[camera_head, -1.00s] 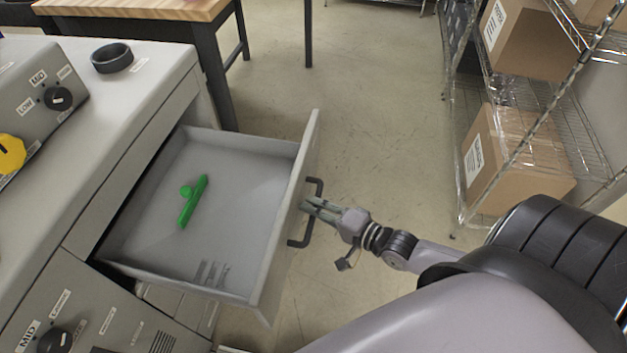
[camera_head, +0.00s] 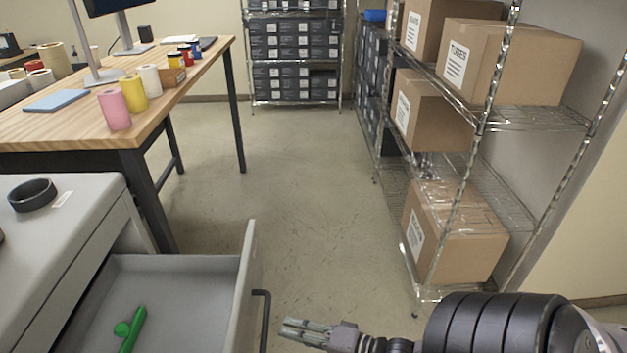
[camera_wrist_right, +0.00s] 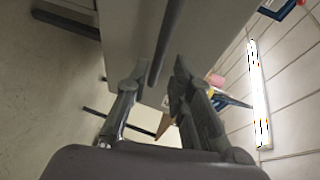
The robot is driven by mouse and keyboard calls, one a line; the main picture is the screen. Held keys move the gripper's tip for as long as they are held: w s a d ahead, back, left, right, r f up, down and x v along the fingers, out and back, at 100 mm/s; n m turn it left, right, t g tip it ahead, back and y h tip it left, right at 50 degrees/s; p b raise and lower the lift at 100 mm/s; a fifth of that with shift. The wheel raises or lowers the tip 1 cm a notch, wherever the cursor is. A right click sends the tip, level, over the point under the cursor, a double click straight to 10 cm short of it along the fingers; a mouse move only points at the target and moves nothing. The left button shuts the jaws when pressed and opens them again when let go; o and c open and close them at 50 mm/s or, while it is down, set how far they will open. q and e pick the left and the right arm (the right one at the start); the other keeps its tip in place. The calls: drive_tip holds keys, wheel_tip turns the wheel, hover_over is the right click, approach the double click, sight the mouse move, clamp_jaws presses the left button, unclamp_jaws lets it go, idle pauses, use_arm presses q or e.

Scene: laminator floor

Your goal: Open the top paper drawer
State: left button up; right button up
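The grey paper drawer (camera_head: 190,272) is pulled well out of the grey machine (camera_head: 75,225) at the lower left of the head view. Its dark bar handle (camera_head: 265,318) is on the front panel (camera_head: 243,290). A green object (camera_head: 133,330) lies inside, cut off by the bottom edge. My right gripper (camera_head: 286,328) is just right of the handle, apart from it, and holds nothing. In the right wrist view its fingers (camera_wrist_right: 155,75) are spread, with the handle bar (camera_wrist_right: 165,42) ahead of the gap between them. My left gripper is not in view.
A wire shelf (camera_head: 440,290) with cardboard boxes (camera_head: 455,230) stands on the right. A wooden table (camera_head: 60,128) with coloured rolls is at the back left. A black ring (camera_head: 33,194) lies on the machine top. The floor (camera_head: 300,190) between them is clear.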

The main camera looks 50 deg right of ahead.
drive_tip(key=shift+v, duration=2.2)
drive_tip(key=s+d+f+n+g+h, duration=0.2)
drive_tip(key=s+f+n, duration=0.1)
drive_tip(key=f, duration=0.7)
drive_tip(key=s+d+f+n+g+h, duration=0.2)
drive_tip(key=s+f+g, duration=0.15)
drive_tip(key=f, duration=0.75)
drive_tip(key=s+d+f+n+g+h, duration=0.2)
drive_tip(key=s+f+n, duration=0.15)
drive_tip(key=f, duration=0.65)
drive_tip(key=s+a+f+n+g, duration=0.6)
drive_tip(key=s+a+f, duration=0.6)
drive_tip(key=s, duration=0.2)
drive_tip(key=shift+f, duration=0.35)
